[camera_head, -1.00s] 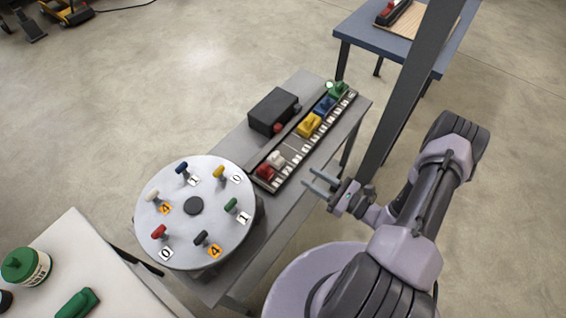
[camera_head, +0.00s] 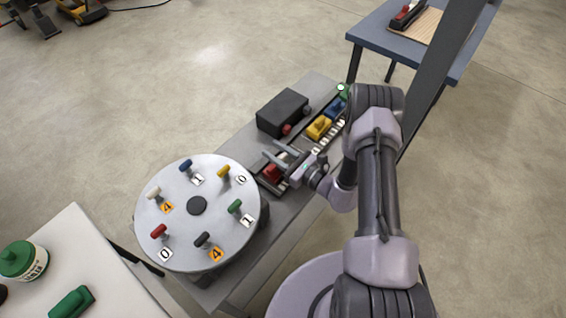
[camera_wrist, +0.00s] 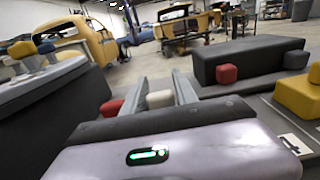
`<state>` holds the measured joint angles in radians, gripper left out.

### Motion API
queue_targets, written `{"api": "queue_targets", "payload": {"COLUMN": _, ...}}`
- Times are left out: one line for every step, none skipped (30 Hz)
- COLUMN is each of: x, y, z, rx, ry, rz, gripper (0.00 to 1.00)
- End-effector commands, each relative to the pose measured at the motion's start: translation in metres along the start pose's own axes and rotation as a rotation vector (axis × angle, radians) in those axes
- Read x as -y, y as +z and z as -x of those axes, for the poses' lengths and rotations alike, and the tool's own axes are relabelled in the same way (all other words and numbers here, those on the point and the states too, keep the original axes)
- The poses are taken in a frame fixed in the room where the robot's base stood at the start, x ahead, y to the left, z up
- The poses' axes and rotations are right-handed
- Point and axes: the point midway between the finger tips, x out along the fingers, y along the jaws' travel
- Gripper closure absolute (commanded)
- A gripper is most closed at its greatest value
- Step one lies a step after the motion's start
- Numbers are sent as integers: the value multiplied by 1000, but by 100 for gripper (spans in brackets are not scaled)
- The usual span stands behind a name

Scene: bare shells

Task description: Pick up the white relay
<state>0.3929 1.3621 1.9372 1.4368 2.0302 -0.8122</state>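The white relay (camera_wrist: 160,98) shows in the wrist view between the two fingers of my gripper (camera_wrist: 159,77). In the head view the gripper (camera_head: 270,148) is over the near part of the relay rail, its fingers spread and pointing left. The white relay (camera_head: 284,157) is partly hidden between the fingers there. I cannot tell whether either finger touches it. The red relay (camera_head: 271,172) stands beside it, nearer the round dial; it also shows left of the fingers in the wrist view (camera_wrist: 111,107).
A black box (camera_head: 283,112) with a red button stands behind the rail. Yellow (camera_head: 319,127) and blue (camera_head: 331,108) relays stand farther along it. A round table (camera_head: 222,250) with coloured knobs and number tags is at the left. A white table (camera_head: 75,240) is at lower left.

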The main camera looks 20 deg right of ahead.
Motion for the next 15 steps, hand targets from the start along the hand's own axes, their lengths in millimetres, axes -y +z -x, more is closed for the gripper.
{"api": "queue_targets", "payload": {"x": 0, "y": 0, "z": 0, "rx": 0, "ry": 0, "rz": 0, "gripper": 65}}
{"api": "queue_targets", "payload": {"x": 0, "y": 0, "z": 0, "rx": 0, "ry": 0, "rz": 0, "gripper": 65}}
{"api": "queue_targets", "payload": {"x": 0, "y": 0, "z": 0, "rx": 0, "ry": 0, "rz": 0, "gripper": 65}}
{"api": "queue_targets", "payload": {"x": 0, "y": 0, "z": 0, "rx": 0, "ry": 0, "rz": 0, "gripper": 65}}
{"api": "queue_targets", "payload": {"x": 0, "y": 0, "z": 0, "rx": 0, "ry": 0, "rz": 0, "gripper": 71}}
{"api": "queue_targets", "payload": {"x": 0, "y": 0, "z": 0, "rx": 0, "ry": 0, "rz": 0, "gripper": 79}}
{"api": "queue_targets", "payload": {"x": 0, "y": 0, "z": 0, "rx": 0, "ry": 0, "rz": 0, "gripper": 85}}
{"api": "queue_targets", "payload": {"x": 0, "y": 0, "z": 1, "rx": 0, "ry": 0, "rz": 0, "gripper": 91}}
{"api": "queue_targets", "payload": {"x": 0, "y": 0, "z": 1, "rx": 0, "ry": 0, "rz": 0, "gripper": 99}}
{"api": "queue_targets", "payload": {"x": 0, "y": 0, "z": 1, "rx": 0, "ry": 0, "rz": 0, "gripper": 100}}
{"api": "queue_targets", "payload": {"x": 0, "y": 0, "z": 1, "rx": 0, "ry": 0, "rz": 0, "gripper": 100}}
{"api": "queue_targets", "payload": {"x": 0, "y": 0, "z": 1, "rx": 0, "ry": 0, "rz": 0, "gripper": 100}}
{"api": "queue_targets", "payload": {"x": 0, "y": 0, "z": 1, "rx": 0, "ry": 0, "rz": 1, "gripper": 100}}
{"api": "queue_targets", "payload": {"x": 0, "y": 0, "z": 1, "rx": 0, "ry": 0, "rz": 0, "gripper": 100}}
{"api": "queue_targets", "payload": {"x": 0, "y": 0, "z": 1, "rx": 0, "ry": 0, "rz": 1, "gripper": 100}}
